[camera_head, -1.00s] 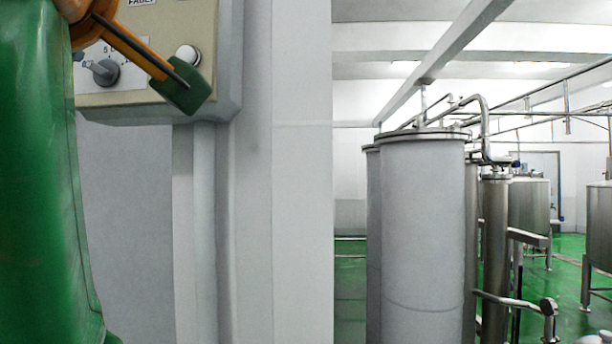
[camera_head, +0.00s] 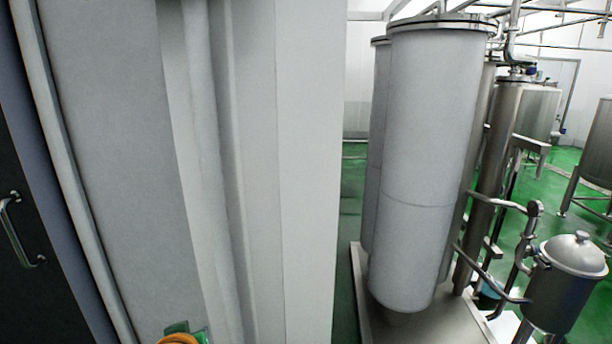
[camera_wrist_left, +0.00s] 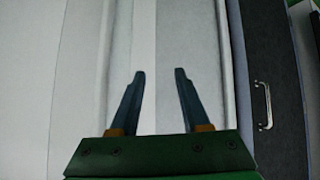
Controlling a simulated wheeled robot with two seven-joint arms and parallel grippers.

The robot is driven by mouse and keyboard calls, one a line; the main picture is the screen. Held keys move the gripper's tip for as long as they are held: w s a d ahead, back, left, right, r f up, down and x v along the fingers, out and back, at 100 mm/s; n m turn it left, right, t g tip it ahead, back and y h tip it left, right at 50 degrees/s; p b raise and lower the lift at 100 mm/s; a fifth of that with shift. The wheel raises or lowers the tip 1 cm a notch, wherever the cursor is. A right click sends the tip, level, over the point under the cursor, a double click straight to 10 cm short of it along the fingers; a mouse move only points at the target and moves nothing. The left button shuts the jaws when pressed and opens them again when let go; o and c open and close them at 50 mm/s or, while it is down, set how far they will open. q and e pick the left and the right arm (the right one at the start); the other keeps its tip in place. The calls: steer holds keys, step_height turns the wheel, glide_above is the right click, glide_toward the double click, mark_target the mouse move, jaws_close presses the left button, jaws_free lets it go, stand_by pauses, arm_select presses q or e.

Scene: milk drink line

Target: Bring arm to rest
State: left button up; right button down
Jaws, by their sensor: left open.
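My left gripper (camera_wrist_left: 158,100) shows in the left wrist view with its two dark fingers apart and nothing between them. It faces a pale grey panel. In the head view only a small green and orange part of my left arm (camera_head: 183,336) shows at the bottom edge. Its fingers are not visible there. My right gripper is in neither view.
A grey wall column (camera_head: 240,180) stands close at left, beside a dark door (camera_head: 30,220) with a metal handle (camera_head: 20,230). A large cylindrical tank (camera_head: 425,170) stands on a metal base at centre right. A small lidded vessel (camera_head: 570,280) is at lower right. Green floor (camera_head: 350,220) shows between.

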arm_select(q)
steer(key=s+d+f+m+g+h, duration=0.1)
steer(key=s+d+f+m+g, duration=0.1)
steer(key=s+f, duration=0.5)
steer(key=s+d+f+m+g+h, duration=0.1)
steer(key=s+d+f+m+g, duration=0.15)
steer(key=s, duration=0.75)
steer(key=s+d+f+m+g+h, duration=0.1)
steer(key=s+f+m, duration=0.2)
steer(key=s+f, duration=0.45)
steer(key=s+f+g+b, duration=0.2)
steer(key=s+f, duration=0.1)
steer(key=f, duration=1.5)
steer(key=s+a+f+b, duration=0.1)
steer(key=s+a+f, duration=0.1)
steer(key=s+f, duration=0.8)
steer(key=shift+s+a+g, duration=0.2)
steer(key=shift+s+g, duration=0.15)
steer(key=shift+s, duration=0.65)
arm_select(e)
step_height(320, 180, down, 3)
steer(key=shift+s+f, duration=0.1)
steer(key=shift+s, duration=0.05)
arm_select(q)
steer(key=shift+f, duration=0.1)
